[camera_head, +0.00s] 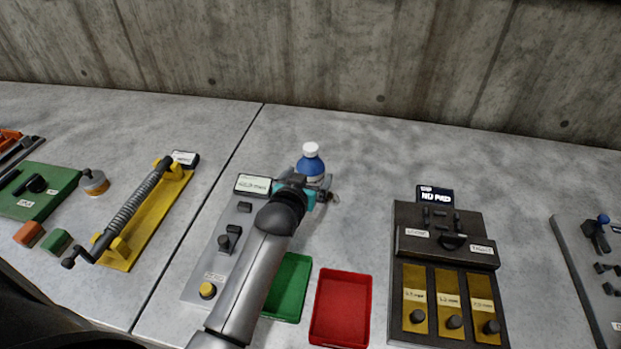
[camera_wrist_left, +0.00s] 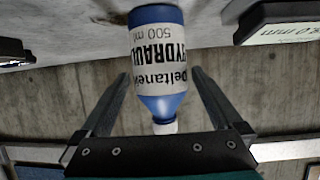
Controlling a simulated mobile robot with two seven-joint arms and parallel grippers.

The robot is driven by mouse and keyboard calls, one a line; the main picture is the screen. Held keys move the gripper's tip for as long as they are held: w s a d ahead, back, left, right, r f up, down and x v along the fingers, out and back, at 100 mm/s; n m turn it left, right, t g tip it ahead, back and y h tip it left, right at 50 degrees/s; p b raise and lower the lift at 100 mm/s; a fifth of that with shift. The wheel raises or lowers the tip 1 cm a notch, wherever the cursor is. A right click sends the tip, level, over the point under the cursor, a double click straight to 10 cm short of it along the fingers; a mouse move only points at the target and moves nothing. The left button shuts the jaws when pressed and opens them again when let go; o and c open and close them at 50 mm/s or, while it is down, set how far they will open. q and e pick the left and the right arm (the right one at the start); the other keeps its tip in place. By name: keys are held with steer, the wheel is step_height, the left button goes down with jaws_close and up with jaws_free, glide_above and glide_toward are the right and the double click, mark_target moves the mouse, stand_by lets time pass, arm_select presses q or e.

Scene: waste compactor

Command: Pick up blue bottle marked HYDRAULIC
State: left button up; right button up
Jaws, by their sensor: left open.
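The blue bottle (camera_head: 311,163) with a white cap stands upright on the grey table, behind my left gripper in the head view. In the left wrist view the bottle (camera_wrist_left: 158,60) appears upside down, and its label reads HYDRAULIC in part, with 500 ml. My left gripper (camera_head: 318,187) is open. In the wrist view its two fingers (camera_wrist_left: 160,78) show on either side of the bottle, apart from it. I cannot tell how deep the bottle sits between them. The bottle's lower part is hidden in the head view. My right gripper is not in view.
A grey control panel (camera_head: 217,262) with a display (camera_head: 253,184) lies left of the bottle under my left arm. Green (camera_head: 289,291) and red (camera_head: 341,307) trays are nearer. A dark panel (camera_head: 437,285) stands to the right. A concrete wall (camera_head: 300,50) rises behind.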

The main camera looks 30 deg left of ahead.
arm_select(q)
steer(key=shift+b+x, duration=0.3)
steer(key=shift+x, duration=1.15)
steer(key=c, duration=1.5)
